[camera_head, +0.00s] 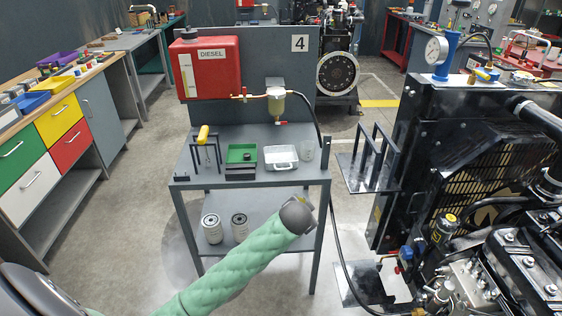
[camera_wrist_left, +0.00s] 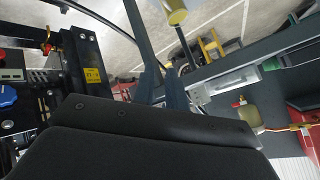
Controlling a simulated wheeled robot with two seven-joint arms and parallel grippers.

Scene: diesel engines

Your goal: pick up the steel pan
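The steel pan (camera_head: 281,158) is a shallow, pale rectangular pan. It sits on the top shelf of the grey table (camera_head: 220,140), right of a green tray (camera_head: 242,154) and left of a clear beaker (camera_head: 307,150). My left gripper (camera_head: 311,205) is at the end of my green-sleeved arm, in front of the table and lower in the picture than the pan. Its fingers are mostly hidden by the wrist, so their opening is unclear. The left wrist view is tilted, with a dark body across the bottom. My right gripper is not in view.
A yellow-handled item on a black stand (camera_head: 204,140) is at the table's left. A red diesel tank (camera_head: 206,68) and filter bowl (camera_head: 275,98) are above it. Two filters (camera_head: 226,228) stand on the lower shelf. A large black engine (camera_head: 480,200) fills the right.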

